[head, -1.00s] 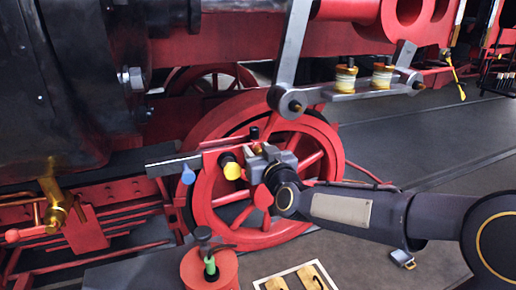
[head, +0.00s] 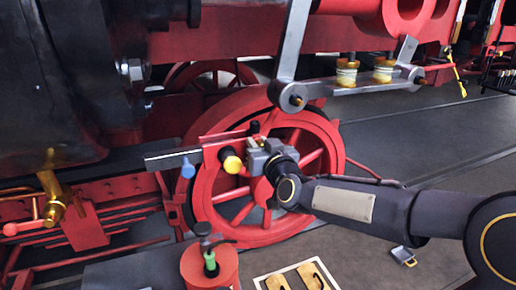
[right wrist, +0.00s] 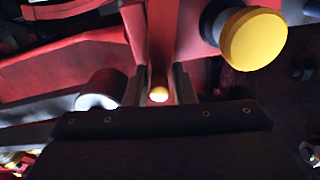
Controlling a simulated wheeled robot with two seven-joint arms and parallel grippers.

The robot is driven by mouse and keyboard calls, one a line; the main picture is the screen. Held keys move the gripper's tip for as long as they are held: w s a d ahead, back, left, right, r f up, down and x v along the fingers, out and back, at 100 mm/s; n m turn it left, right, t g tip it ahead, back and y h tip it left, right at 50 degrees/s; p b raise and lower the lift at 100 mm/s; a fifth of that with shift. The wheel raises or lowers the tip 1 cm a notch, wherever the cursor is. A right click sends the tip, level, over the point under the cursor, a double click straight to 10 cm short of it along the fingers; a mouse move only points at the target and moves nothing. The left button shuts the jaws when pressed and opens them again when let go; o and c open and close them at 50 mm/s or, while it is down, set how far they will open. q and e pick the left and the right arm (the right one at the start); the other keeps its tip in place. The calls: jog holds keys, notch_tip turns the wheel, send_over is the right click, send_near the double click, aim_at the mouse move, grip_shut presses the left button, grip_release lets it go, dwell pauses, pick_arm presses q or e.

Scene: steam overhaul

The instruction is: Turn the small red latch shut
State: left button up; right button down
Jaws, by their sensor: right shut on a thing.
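My right gripper (head: 260,148) is in front of the red frame by the spoked wheel, its arm coming in from the right. In the right wrist view its two fingers (right wrist: 162,88) stand close together around a narrow red part with a small brass-coloured round end (right wrist: 158,94); I take this part to be the small red latch. The gripper is shut on it. In the head view the fingers hide most of the latch, and a little red (head: 255,138) shows above them. How far the latch is turned cannot be told. My left gripper is not in view.
A yellow knob (head: 232,165) sits just left of my right gripper; it is large in the right wrist view (right wrist: 254,39). A blue knob (head: 188,168) hangs further left. The red spoked wheel (head: 235,212) is behind. A red cylinder (head: 208,268) stands below.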

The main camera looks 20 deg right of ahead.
jog(key=shift+d+f+m+b, duration=0.45)
jog(key=shift+f+m+b, duration=0.25)
jog(key=shift+m+b, duration=1.6)
jog(key=shift+d+f+m+b, duration=0.4)
jog(key=shift+f+m+b, duration=0.25)
jog(key=shift+m+b, duration=1.65)
jog(key=shift+d+f+m+b, duration=0.6)
jog(key=shift+m+b, duration=1.05)
jog(key=shift+m, duration=1.25)
jog(key=shift+a+f, duration=0.1)
jog(key=shift+a, duration=0.05)
jog(key=c, duration=1.4)
grip_release()
jog(key=shift+o, duration=0.2)
jog(key=shift+s+r, duration=0.1)
jog(key=shift+r, duration=0.1)
